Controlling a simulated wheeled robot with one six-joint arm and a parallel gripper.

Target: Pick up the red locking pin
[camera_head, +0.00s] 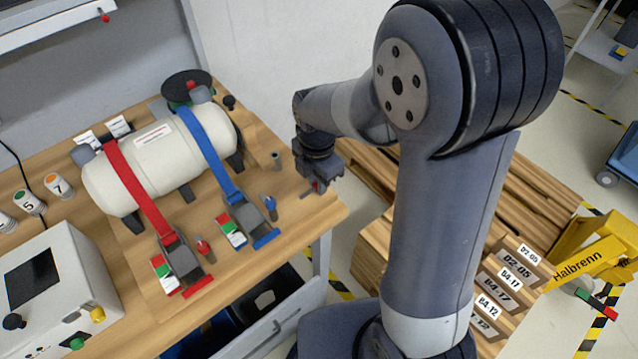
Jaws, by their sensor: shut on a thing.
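My gripper (316,182) is at the right end of the wooden table, by its right edge. Its jaws are shut on a small red piece with a thin grey shaft, which I take to be the red locking pin (308,191); the jaws hide part of it. It is close to the table top; I cannot tell whether it touches. Another small red pin-like piece (204,246) is beside the red strap's buckle, and a blue one (269,204) is beside the blue strap's buckle.
A white tank (160,158) lies under a red strap (138,190) and a blue strap (207,152). A control box (60,290) is at the lower left. Wooden pallets (375,165) are to the right, partly behind my arm.

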